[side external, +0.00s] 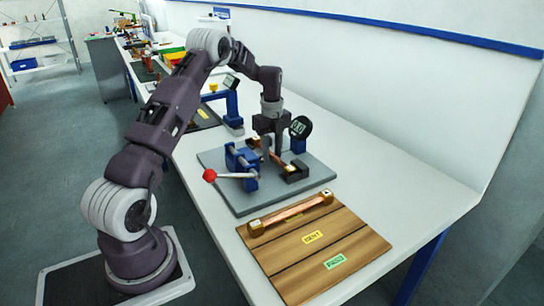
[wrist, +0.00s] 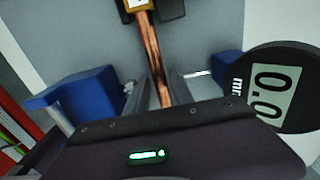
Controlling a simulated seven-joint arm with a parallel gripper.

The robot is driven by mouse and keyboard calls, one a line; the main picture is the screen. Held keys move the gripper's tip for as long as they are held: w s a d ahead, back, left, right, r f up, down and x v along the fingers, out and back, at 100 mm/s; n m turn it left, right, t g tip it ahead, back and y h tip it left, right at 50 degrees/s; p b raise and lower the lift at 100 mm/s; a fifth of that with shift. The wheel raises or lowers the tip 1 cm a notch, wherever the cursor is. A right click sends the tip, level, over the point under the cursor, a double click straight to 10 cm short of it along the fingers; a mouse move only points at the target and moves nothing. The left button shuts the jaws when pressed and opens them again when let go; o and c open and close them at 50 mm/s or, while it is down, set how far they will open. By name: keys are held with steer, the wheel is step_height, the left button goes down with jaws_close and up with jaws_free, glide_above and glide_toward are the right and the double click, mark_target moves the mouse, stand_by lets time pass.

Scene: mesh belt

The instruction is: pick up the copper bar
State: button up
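One copper bar (side external: 278,160) lies in the fixture on the grey plate (side external: 232,197), near a black block. My gripper (side external: 272,155) points down over it, with its fingers at the bar. In the wrist view the bar (wrist: 152,50) runs between the fingers (wrist: 166,90), with a brass-coloured end piece at the top. The fingers sit close on both sides; I cannot tell whether they press on it. A second copper bar (side external: 290,213) with brass-coloured ends lies on the wooden board (side external: 350,235) in front.
A blue clamp (side external: 241,162) with a red-knobbed lever (side external: 210,175) stands left of my gripper. A round gauge (side external: 300,127) is close on its right; it also shows large in the wrist view (wrist: 238,80). The white bench is clear to the right.

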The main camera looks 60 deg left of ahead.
jaws_close()
steer(key=shift+r, duration=0.1)
stand_by(1.2)
